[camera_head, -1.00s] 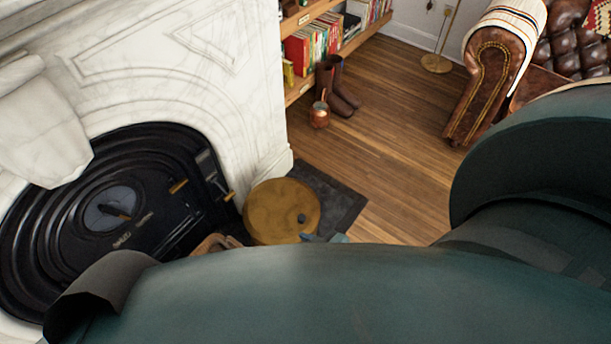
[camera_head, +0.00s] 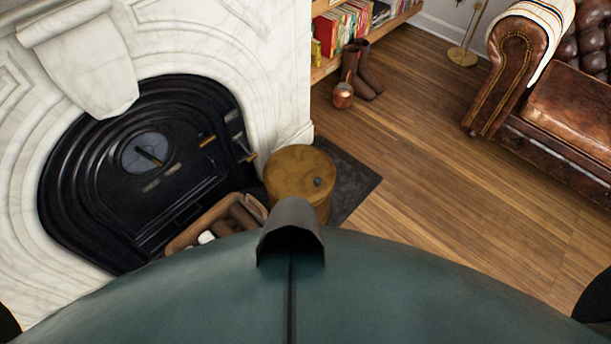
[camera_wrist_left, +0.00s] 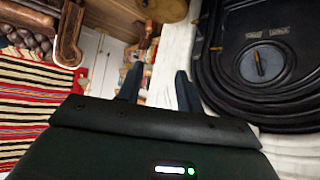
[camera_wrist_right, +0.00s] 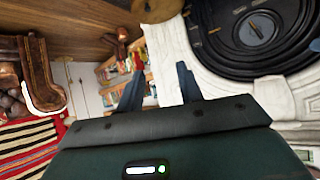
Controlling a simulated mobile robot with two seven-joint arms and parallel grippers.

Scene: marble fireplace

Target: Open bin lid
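The bin (camera_head: 298,200) is a round brass-coloured drum standing beside the fireplace in the head view. Its lid (camera_head: 295,168) lies flat and closed on top, with a small dark knob (camera_head: 317,182) near the right edge. My body hides the bin's lower part. A round tan top, which looks like the bin lid, shows at the top edge of the right wrist view (camera_wrist_right: 156,9). My left gripper (camera_wrist_left: 158,88) is open and empty. My right gripper (camera_wrist_right: 160,88) is open and empty. Neither gripper shows in the head view, and both are apart from the bin.
The marble fireplace (camera_head: 215,40) with its black insert (camera_head: 100,165) stands at the left. A wooden log basket (camera_head: 205,225) sits left of the bin. Boots (camera_head: 365,72) and a copper pot (camera_head: 343,96) stand by the bookshelf. A leather sofa (camera_head: 560,120) is at right; the floor between is clear.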

